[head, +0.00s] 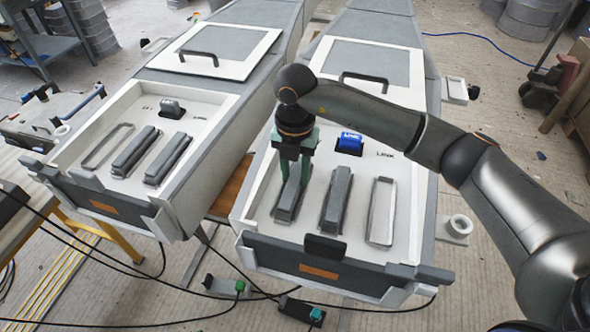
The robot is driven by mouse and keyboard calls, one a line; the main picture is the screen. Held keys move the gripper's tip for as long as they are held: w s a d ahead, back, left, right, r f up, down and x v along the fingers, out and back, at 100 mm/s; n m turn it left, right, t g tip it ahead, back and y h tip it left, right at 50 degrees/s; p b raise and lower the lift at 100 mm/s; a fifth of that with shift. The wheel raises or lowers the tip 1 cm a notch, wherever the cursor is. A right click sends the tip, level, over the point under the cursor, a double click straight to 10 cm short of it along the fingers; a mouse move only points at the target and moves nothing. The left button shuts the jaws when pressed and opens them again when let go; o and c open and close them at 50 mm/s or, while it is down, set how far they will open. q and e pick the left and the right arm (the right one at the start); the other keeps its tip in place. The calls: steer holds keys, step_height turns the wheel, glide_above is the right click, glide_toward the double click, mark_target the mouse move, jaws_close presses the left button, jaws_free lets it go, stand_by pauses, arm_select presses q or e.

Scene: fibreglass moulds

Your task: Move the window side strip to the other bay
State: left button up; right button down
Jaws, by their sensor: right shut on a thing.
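My right gripper (294,180), with green fingers, reaches down into the right mould bay (318,163). It is shut on the upper part of a long grey strip (287,206), the leftmost in that bay. I cannot tell whether this strip is seated or slightly raised. A second grey strip (336,200) lies to its right, and an empty framed slot (381,211) is at the right. The left bay (193,122) has an empty framed slot (107,147) at its left and two grey strips, one in the middle (134,152) and one at the right (168,158). My left gripper is out of view.
A blue switch (350,142) stands in the right bay and a black one (171,108) in the left. Raised pale walls surround both bays. Panels with black handles (198,57) lie behind them. Cables cross the floor in front, and a narrow gap separates the moulds.

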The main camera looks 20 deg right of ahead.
mark_target(295, 177)
steer(key=c, duration=0.5)
jaws_free()
step_height(295, 177, up, 12)
steer(key=shift+r+b, duration=0.15)
steer(key=shift+b, duration=0.45)
